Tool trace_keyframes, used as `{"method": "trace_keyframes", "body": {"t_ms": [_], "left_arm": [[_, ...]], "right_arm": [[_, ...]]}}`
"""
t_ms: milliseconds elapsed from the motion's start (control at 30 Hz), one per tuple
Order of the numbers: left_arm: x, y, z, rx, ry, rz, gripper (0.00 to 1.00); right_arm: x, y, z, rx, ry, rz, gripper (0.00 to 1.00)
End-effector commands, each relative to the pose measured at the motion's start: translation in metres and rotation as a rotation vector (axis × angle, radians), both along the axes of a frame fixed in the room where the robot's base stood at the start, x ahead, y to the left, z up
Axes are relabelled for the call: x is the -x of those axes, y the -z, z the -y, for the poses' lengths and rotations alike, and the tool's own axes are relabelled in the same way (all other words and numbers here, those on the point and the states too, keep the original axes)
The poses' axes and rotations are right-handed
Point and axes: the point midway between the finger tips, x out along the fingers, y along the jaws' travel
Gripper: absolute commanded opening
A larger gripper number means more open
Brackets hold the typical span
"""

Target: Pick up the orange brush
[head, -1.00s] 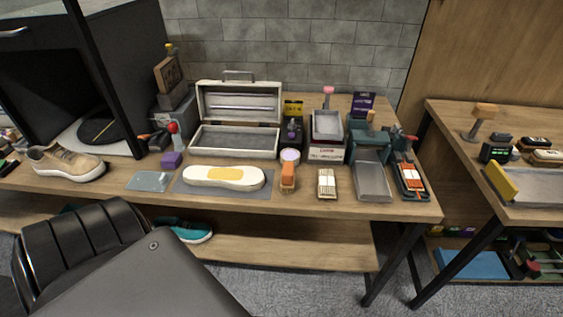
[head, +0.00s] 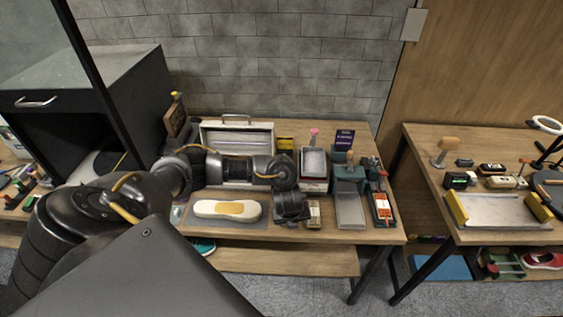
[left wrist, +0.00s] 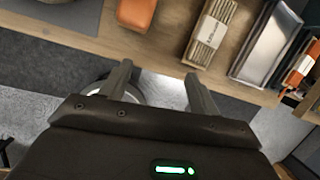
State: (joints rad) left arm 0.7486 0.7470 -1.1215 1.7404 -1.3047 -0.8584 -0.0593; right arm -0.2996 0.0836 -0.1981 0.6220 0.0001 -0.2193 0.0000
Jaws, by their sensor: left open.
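The orange brush (left wrist: 137,13) shows at the top of the left wrist view, lying on the wooden table near its front edge. Only part of it is in that frame. In the head view my left arm and gripper hide it. My left gripper (left wrist: 157,82) is open and empty. Its two fingers point toward the table edge, with the brush beyond them and apart from them. In the head view the left gripper (head: 291,210) hangs over the table's front, right of the white sole. My right gripper is not in view.
A metal tray (head: 350,210) and an orange-and-white packaged item (head: 382,208) are farther right. The white sole (head: 227,209) lies on a grey mat.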

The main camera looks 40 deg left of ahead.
Motion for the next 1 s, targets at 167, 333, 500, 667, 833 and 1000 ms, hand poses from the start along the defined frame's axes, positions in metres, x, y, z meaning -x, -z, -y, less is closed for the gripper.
{"method": "trace_keyframes", "body": {"t_ms": [167, 333, 500, 667, 833, 1000], "left_arm": [[-0.005, -0.046, -0.047, -0.164, 0.112, 0.002, 0.62], [-0.004, -0.051, -0.057, -0.196, 0.131, -0.002, 0.62], [-0.006, -0.04, -0.056, -0.191, 0.13, -0.004, 0.62], [-0.01, -0.024, -0.061, -0.19, 0.126, -0.005, 0.62], [-0.018, -0.001, -0.066, -0.191, 0.127, -0.004, 0.62], [-0.021, 0.003, -0.069, -0.191, 0.127, -0.003, 0.62]], "right_arm": [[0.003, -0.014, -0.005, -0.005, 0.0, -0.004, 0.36], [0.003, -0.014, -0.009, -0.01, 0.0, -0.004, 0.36], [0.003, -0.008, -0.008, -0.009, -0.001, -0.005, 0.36], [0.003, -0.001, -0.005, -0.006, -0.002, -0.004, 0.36], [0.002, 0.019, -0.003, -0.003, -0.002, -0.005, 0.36], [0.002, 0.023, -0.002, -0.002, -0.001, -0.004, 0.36]]}}
